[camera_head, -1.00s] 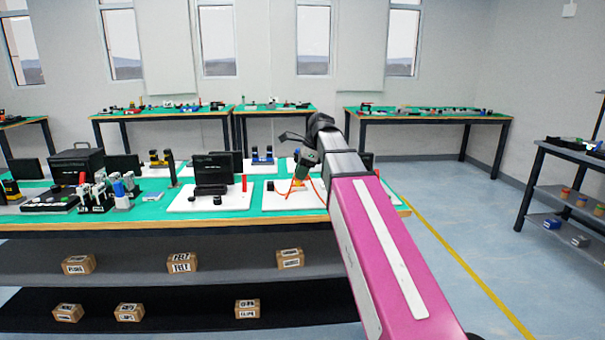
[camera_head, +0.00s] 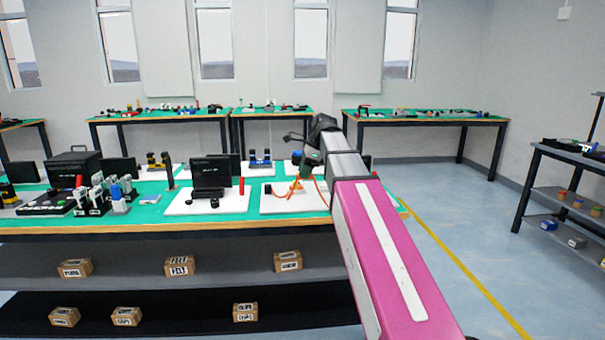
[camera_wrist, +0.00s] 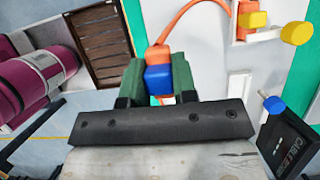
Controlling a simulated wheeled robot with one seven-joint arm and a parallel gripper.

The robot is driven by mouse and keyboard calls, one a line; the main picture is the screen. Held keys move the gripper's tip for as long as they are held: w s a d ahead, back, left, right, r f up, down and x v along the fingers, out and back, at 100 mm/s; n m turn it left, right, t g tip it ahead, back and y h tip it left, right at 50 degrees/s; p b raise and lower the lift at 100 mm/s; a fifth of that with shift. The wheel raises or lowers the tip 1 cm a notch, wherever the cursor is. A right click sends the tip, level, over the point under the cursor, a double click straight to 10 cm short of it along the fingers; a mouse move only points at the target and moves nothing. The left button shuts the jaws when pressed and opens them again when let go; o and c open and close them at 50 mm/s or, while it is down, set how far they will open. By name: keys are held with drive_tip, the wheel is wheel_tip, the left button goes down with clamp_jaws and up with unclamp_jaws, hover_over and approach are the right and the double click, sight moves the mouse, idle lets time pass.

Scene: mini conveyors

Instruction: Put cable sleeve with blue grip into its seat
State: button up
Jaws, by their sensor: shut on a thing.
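My gripper (camera_wrist: 159,72) is shut on the blue grip (camera_wrist: 158,79) of the cable sleeve, its green fingers on either side. The orange sleeve (camera_wrist: 157,56) sticks out beyond the fingers, and an orange cable (camera_wrist: 180,17) curves from it to the upper right. In the head view my gripper (camera_head: 309,160) is small, above the white board (camera_head: 281,206) near the table's right end. An orange and white fixture with yellow knobs (camera_wrist: 252,20) stands at the upper right of the wrist view. I cannot tell which part is the seat.
A black box with "CABLE" lettering (camera_wrist: 288,142) is at the wrist view's lower right. To the left on the table (camera_head: 150,212) stand a black display (camera_head: 211,173), a red cylinder (camera_head: 241,186) and several tools. The floor right of the table (camera_head: 440,200) is clear.

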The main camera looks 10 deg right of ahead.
drive_tip(key=w+d, duration=1)
drive_tip(key=w, duration=0.3)
drive_tip(key=shift+w+d, duration=0.25)
drive_tip(key=shift+d, duration=0.15)
idle(1.8)
drive_tip(key=shift+f, duration=0.15)
drive_tip(key=shift+f, duration=3.9)
drive_tip(key=shift+f, duration=0.8)
drive_tip(key=o, duration=1)
